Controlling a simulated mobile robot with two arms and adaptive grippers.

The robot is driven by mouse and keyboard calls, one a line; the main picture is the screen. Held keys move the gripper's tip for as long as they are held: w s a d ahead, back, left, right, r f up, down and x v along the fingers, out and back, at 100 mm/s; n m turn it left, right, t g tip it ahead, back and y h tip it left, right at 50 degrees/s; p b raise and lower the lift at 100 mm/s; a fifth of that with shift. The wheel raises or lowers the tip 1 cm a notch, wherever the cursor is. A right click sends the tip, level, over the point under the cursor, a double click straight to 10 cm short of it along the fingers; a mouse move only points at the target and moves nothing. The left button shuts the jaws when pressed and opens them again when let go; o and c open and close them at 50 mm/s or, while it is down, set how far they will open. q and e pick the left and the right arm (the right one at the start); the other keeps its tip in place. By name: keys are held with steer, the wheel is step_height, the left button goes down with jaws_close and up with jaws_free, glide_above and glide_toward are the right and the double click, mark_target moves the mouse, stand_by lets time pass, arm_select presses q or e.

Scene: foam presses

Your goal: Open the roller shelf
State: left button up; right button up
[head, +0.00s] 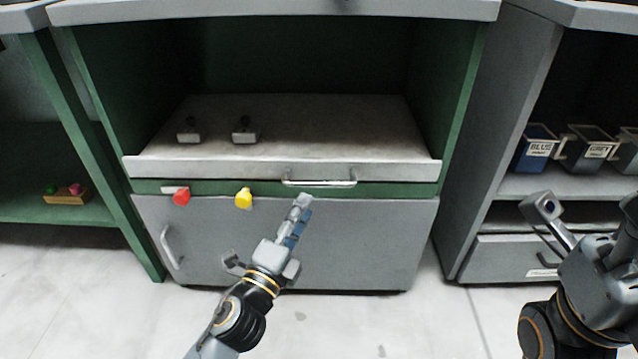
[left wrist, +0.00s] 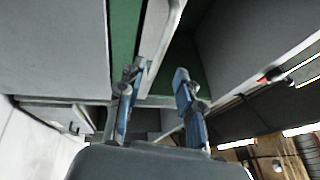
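The roller shelf (head: 300,120) is a grey board in the green cabinet, with a pale front edge. Its metal bar handle (head: 320,183) sits on that front edge, right of centre. My left gripper (head: 302,207) is just below the handle and appears apart from it in the head view. In the left wrist view its blue-padded fingers (left wrist: 155,95) are spread, with nothing clearly held between them. The pale shelf edge (left wrist: 165,35) shows beyond them. My right gripper (head: 545,212) is at the right, partly hidden by its arm; its finger state is unclear.
Two small dark-handled pieces (head: 188,132) (head: 244,130) stand on the shelf. Red (head: 181,197) and yellow (head: 243,198) knobs protrude below it, above a grey door (head: 365,245). Labelled bins (head: 535,148) stand in the right cabinet. Floor (head: 400,325) is clear in front.

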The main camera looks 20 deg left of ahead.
mark_target(319, 184)
arm_select(q)
steer(key=b+x, duration=0.1)
steer(key=x, duration=0.7)
steer(key=shift+w, duration=0.15)
jaws_close()
